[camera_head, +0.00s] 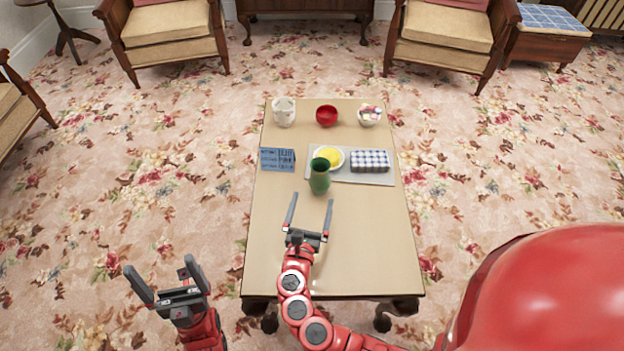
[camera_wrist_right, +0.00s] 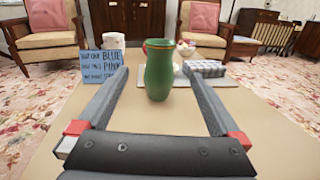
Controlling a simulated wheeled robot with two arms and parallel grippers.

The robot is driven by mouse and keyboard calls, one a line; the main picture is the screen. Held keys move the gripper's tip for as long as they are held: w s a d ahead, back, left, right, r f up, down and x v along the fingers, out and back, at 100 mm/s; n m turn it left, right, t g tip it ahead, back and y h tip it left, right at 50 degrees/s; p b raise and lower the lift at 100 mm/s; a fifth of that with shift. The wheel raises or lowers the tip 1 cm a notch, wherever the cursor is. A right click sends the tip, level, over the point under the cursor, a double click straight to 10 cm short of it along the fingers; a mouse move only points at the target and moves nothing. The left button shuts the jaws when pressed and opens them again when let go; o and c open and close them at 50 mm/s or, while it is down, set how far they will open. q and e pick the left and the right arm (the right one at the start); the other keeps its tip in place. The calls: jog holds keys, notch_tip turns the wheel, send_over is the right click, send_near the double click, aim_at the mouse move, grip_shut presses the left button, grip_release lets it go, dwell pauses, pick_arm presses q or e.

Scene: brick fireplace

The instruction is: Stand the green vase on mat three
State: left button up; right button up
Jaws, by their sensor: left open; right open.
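The green vase (camera_head: 320,181) stands upright on the table, just in front of the grey tray; it also shows in the right wrist view (camera_wrist_right: 159,75). My right gripper (camera_head: 311,198) is open and low over the table. Its fingertips are close to the vase, which appears between them in the wrist view; I see no grip on it. My left gripper (camera_head: 161,267) is open and empty, off the table's left side. A blue card (camera_head: 277,159) with writing lists lines including BLUE and PINK; its third line is hard to read. I cannot make out any numbered mat.
The tray (camera_head: 375,179) holds a plate with something yellow (camera_head: 330,157) and a checked box (camera_head: 370,160). A white cup (camera_head: 284,112), a red bowl (camera_head: 327,115) and a filled white bowl (camera_head: 370,116) stand at the back. The table's (camera_head: 370,250) near right part is clear.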

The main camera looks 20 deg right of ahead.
aim_at(322, 161)
jog(key=b+x, duration=0.1)
jog(key=x, duration=0.8)
jog(key=shift+w+d, duration=0.15)
jog(key=shift+w, duration=0.25)
jog(key=b+x, duration=0.1)
jog(key=x, duration=0.3)
jog(key=shift+d+f+b, duration=0.1)
jog(key=shift+f+b, duration=0.05)
jog(key=shift+b, duration=0.2)
jog(key=shift+w+d, duration=0.25)
jog(key=shift+w, duration=0.3)
jog(key=c, duration=1.5)
jog(key=shift+r, duration=0.2)
